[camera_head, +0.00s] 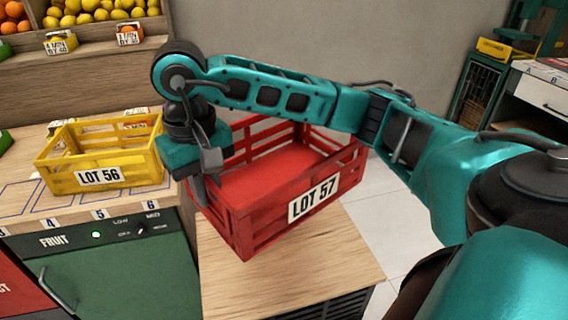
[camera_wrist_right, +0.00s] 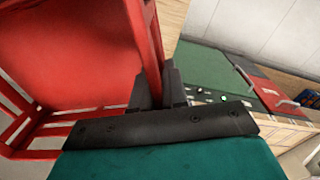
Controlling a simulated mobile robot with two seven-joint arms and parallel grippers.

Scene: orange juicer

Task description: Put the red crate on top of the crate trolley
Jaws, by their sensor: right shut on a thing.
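The red crate (camera_head: 245,215), labelled LOT 57, is in the middle of the head view, empty as far as I see. My right gripper (camera_head: 202,185) points down at the crate's left end and is shut on its wall. In the right wrist view the fingers (camera_wrist_right: 160,92) close on the red crate's wall (camera_wrist_right: 146,45), with its floor to the left. A low wooden top (camera_head: 290,275) with a dark slatted side, seemingly the crate trolley, lies beneath the crate. I cannot tell whether the crate touches it. My left gripper is out of view.
A yellow crate (camera_head: 82,178), labelled LOT 56, stands on the wooden counter (camera_head: 50,213) at left, above a green fruit cabinet (camera_head: 110,270). Fruit shelves are behind. Pale floor tiles (camera_head: 385,235) are clear to the right. A drawer unit (camera_head: 540,95) stands at far right.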

